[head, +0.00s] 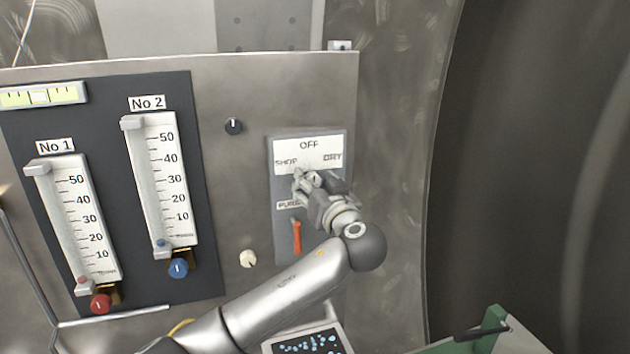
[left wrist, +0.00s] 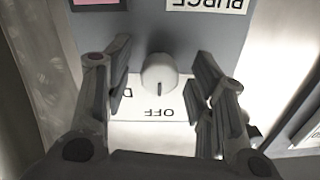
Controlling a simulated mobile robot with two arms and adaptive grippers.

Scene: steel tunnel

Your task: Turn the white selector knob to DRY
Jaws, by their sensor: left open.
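The white selector knob (left wrist: 160,72) sits on a grey panel in the left wrist view, where the picture is upside down. Its dark pointer line points to the OFF label (left wrist: 160,112). The D of DRY (left wrist: 127,93) shows beside it, partly hidden by a finger. My left gripper (left wrist: 162,60) is open, with one finger on each side of the knob and a visible gap to it. In the head view my left gripper (head: 313,186) covers most of the knob, below OFF and between SHOP and DRY (head: 332,157). My right gripper is not in view.
Below the PURGE label is an orange-red lever (head: 296,238). A small black knob (head: 233,126) and a cream knob (head: 248,259) are to the left. Two flow gauges (head: 160,185) stand further left. A green-edged object (head: 490,330) is at the lower right.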

